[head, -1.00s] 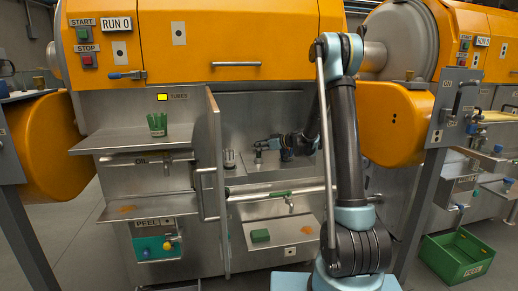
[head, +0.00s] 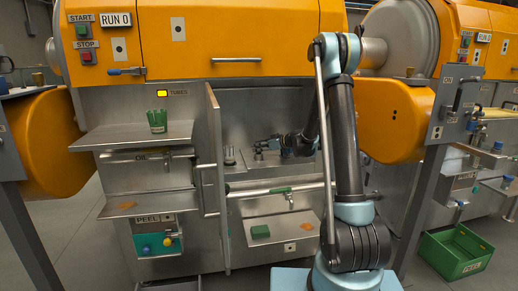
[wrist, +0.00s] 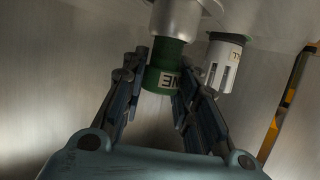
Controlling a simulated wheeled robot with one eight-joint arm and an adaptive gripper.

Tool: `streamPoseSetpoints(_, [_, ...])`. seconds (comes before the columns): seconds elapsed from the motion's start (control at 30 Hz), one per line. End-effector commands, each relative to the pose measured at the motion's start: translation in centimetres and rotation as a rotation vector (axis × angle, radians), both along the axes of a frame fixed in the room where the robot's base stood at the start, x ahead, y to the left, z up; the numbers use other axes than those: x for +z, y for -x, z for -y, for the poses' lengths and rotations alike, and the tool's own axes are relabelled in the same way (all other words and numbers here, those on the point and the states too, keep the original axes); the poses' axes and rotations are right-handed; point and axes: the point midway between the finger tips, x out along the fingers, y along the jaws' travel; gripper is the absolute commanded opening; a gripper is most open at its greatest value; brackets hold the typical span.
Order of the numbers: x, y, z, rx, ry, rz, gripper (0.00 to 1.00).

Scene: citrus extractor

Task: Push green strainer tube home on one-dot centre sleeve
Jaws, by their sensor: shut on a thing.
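In the wrist view my gripper (wrist: 158,82) is shut on the green strainer tube (wrist: 168,53), a dark green piece with a pale label reading "NE" at its near end. The tube's far end meets a pale metal sleeve (wrist: 176,18), and the two look in line. I cannot tell whether a gap is left between them or see any dots on the sleeve. In the head view my gripper (head: 264,148) is small inside the open bay, and the tube in it cannot be made out.
A pale slotted cylinder (wrist: 226,62) stands close beside the held tube. A green holder (head: 157,121) sits on the left shelf (head: 125,137). The open door (head: 211,150) stands left of the bay. A green block (head: 260,232) lies on the lower shelf.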

Motion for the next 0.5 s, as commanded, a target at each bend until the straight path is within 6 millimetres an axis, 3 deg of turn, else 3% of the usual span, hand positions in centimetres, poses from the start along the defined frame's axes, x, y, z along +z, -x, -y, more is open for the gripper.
streamPoseSetpoints(0.5, [-1.07,-0.01,0.0,0.0,0.0,0.0,0.04])
